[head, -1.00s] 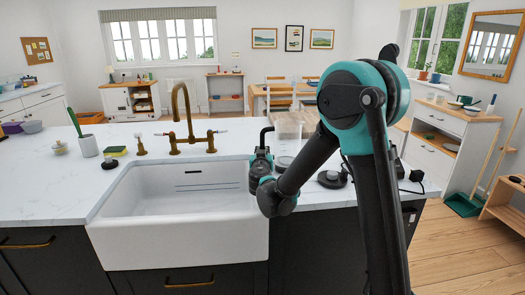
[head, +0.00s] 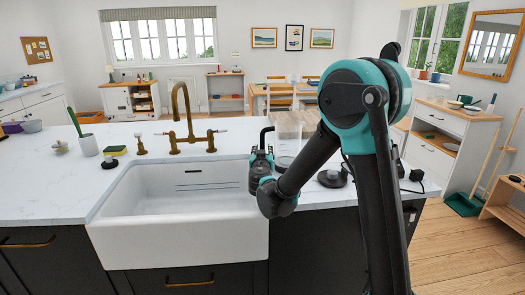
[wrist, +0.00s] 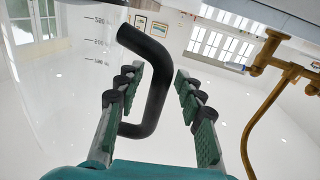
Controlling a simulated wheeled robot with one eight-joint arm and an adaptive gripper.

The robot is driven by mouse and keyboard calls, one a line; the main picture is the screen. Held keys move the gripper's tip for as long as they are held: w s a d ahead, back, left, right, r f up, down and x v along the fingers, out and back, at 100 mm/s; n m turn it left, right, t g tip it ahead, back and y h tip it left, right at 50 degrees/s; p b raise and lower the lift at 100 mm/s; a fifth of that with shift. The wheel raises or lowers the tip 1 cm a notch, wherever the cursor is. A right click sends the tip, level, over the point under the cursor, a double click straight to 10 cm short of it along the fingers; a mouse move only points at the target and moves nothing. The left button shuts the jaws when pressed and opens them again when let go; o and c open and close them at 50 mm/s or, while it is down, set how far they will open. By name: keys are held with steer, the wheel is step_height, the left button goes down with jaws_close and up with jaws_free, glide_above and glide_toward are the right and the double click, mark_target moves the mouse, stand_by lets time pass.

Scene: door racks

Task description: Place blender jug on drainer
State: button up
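The blender jug (wrist: 75,75) is clear, with measuring marks and a black bent handle (wrist: 155,85), and fills the left of the wrist view. In the head view its handle (head: 266,133) rises behind my gripper (head: 262,162), at the right end of the sink. In the wrist view my gripper (wrist: 158,110) is open, with a finger on each side of the handle and a visible gap on the right. The handle is between the fingers and does not look clamped. I cannot make out a drainer in either view.
The white sink (head: 180,235) lies left of my gripper, with a brass tap (head: 183,110) behind it. A dark round item (head: 332,178) is on the counter to the right. A sponge (head: 115,151) and a brush holder (head: 88,145) stand left. The left counter (head: 40,190) has free room.

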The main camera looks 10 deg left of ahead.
steer(key=s, duration=0.3)
steer(key=s+d, duration=0.1)
steer(key=s, duration=0.7)
steer(key=shift+s+d+r, duration=0.1)
steer(key=shift+s+d, duration=0.1)
steer(key=shift+d, duration=0.05)
